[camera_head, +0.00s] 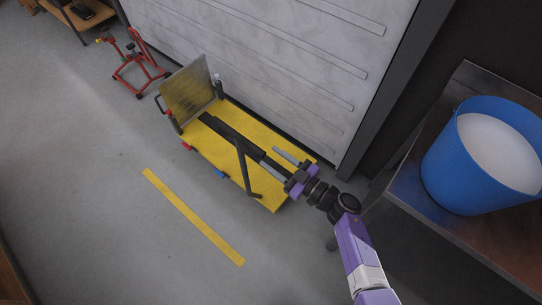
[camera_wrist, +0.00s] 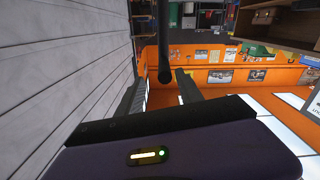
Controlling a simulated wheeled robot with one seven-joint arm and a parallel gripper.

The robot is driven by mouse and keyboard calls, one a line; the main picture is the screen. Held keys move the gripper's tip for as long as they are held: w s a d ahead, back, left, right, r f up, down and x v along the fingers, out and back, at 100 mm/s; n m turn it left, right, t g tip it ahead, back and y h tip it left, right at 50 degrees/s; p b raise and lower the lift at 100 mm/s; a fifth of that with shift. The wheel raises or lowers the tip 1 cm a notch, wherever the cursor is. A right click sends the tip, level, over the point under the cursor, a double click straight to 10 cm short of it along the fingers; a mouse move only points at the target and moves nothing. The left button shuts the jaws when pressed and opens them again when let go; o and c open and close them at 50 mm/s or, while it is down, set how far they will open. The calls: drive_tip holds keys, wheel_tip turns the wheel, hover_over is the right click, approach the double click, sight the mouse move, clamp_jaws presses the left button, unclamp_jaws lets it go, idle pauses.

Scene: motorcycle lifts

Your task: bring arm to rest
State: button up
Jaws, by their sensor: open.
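My purple and black arm reaches in from the lower right of the head view. My gripper (camera_head: 279,161) shows over the near end of the yellow motorcycle lift (camera_head: 262,186), and its two fingers are apart with nothing seen between them. I cannot tell how high it is above the lift. In the wrist view my gripper (camera_wrist: 163,76) has its fingers spread to either side of a dark post (camera_wrist: 165,45). I cannot tell how far that post is from the fingers.
A grey slatted shutter (camera_head: 275,50) stands behind the lift. A blue bucket (camera_head: 450,165) stands on a dark metal table (camera_head: 415,215) at right. A red stand (camera_head: 138,67) is at upper left. A yellow strip (camera_head: 192,216) marks open floor. The wrist view shows an orange wall (camera_wrist: 215,55).

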idle(0.4)
drive_tip(key=s+d+r+m+t+h, duration=0.2)
drive_tip(key=s+d+m+h, duration=0.1)
drive_tip(key=s, duration=0.5)
drive_tip(key=s+d+r+m+t+h, duration=0.2)
drive_tip(key=s+d+m+h, duration=0.15)
drive_tip(key=s, duration=0.45)
drive_tip(key=s+d+r+m+t+h, duration=0.2)
drive_tip(key=s+d+h, duration=0.1)
drive_tip(key=s, duration=0.4)
drive_tip(key=s+d+r+m+g+h, duration=0.1)
drive_tip(key=s+d+r+m+h, duration=0.1)
drive_tip(key=s+d+r, duration=0.2)
drive_tip(key=s+d+r+m+g+h, duration=0.1)
drive_tip(key=s+d+r, duration=0.3)
drive_tip(key=s+r, duration=0.6)
drive_tip(key=shift+s+d+r+m+g+h, duration=0.2)
drive_tip(key=shift+s+d+m+g+h, duration=0.15)
drive_tip(key=shift+s+g+h, duration=0.3)
